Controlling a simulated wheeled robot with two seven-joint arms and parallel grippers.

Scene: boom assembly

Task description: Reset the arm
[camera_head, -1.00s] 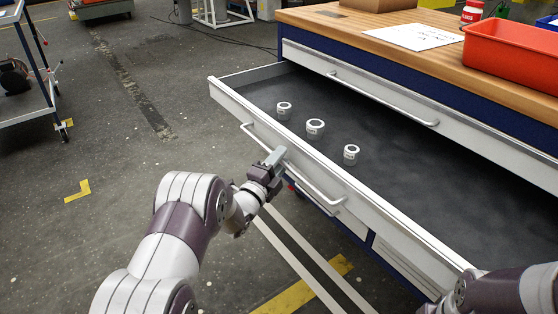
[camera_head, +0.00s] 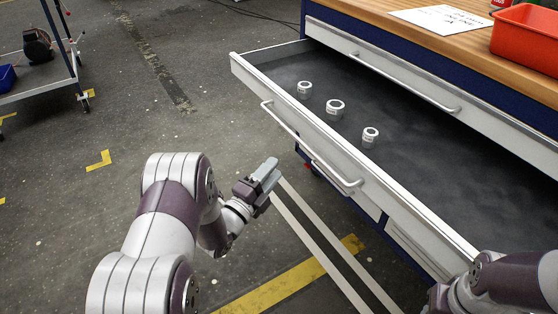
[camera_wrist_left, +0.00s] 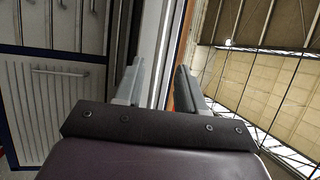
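My left gripper (camera_head: 268,172) is in free air in front of the open drawer, left of its handle (camera_head: 312,150) and apart from it. In the left wrist view, its two fingers (camera_wrist_left: 160,75) stand apart with nothing between them. My right arm (camera_head: 500,285) comes in at the bottom right, over the drawer's near corner. Its fingers are not visible, cut off by the picture's lower edge.
The drawer (camera_head: 440,185) is pulled out from the blue cabinet, with three small ring-shaped metal parts (camera_head: 335,107) in it. A red bin (camera_head: 530,38) and a paper sheet (camera_head: 440,19) lie on the wooden top. Floor left of the drawer is clear. A cart (camera_head: 40,80) stands far left.

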